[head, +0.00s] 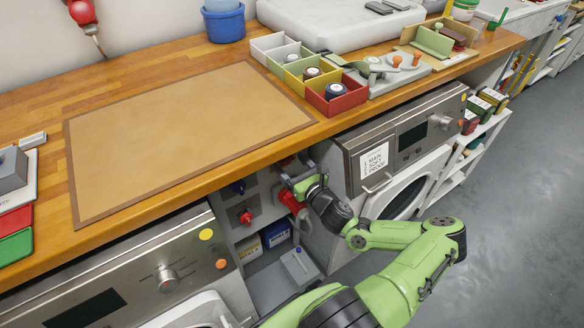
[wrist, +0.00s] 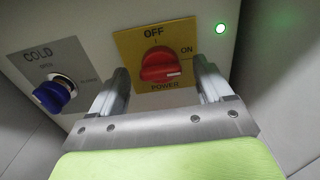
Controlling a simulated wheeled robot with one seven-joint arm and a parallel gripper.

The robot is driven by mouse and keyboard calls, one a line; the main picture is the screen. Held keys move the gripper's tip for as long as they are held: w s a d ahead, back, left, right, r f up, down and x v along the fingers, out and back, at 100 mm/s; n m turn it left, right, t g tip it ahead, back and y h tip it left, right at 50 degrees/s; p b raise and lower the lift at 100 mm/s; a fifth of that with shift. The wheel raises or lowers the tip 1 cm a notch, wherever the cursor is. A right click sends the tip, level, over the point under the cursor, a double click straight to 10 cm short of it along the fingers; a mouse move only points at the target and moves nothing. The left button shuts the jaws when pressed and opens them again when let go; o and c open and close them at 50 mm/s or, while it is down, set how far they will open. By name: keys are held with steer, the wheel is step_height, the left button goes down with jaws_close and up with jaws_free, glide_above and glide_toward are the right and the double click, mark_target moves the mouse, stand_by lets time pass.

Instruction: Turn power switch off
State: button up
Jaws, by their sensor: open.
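The power switch (wrist: 160,66) is a red knob on a yellow plate (wrist: 127,47) marked OFF at the top, ON at the right and POWER below. The white mark on the knob points right, on the ON side. A green light (wrist: 222,29) glows to the right of the plate. My gripper (wrist: 161,70) is open, with one finger on each side of the knob; I cannot tell whether they touch it. In the head view my gripper (head: 290,180) reaches under the counter, and I cannot make out the switch there.
A blue COLD knob (wrist: 58,93) sits left of the switch. In the head view, a blue knob (head: 238,187) and a red knob (head: 245,218) are on the wall under the counter (head: 50,110). A machine (head: 400,135) stands close on the right; boxes (head: 276,233) sit below.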

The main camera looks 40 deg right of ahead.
steer(key=shift+w, duration=0.1)
steer(key=shift+c, duration=0.3)
steer(key=c, duration=1)
steer(key=n+p, duration=0.2)
steer(key=n, duration=0.2)
steer(key=shift+a+n, duration=0.1)
steer(key=shift+n, duration=0.3)
steer(key=n+p, duration=0.1)
steer(key=n, duration=0.3)
steer(key=shift+n, duration=0.3)
steer(key=n+p, duration=0.1)
steer(key=n, duration=0.3)
steer(key=shift+a+n+p, duration=0.1)
steer(key=shift+n+p, duration=0.2)
steer(key=shift+p, duration=0.05)
steer(key=shift+f+n+p, duration=0.15)
steer(key=shift+n+p, duration=0.45)
steer(key=shift+n, duration=1.4)
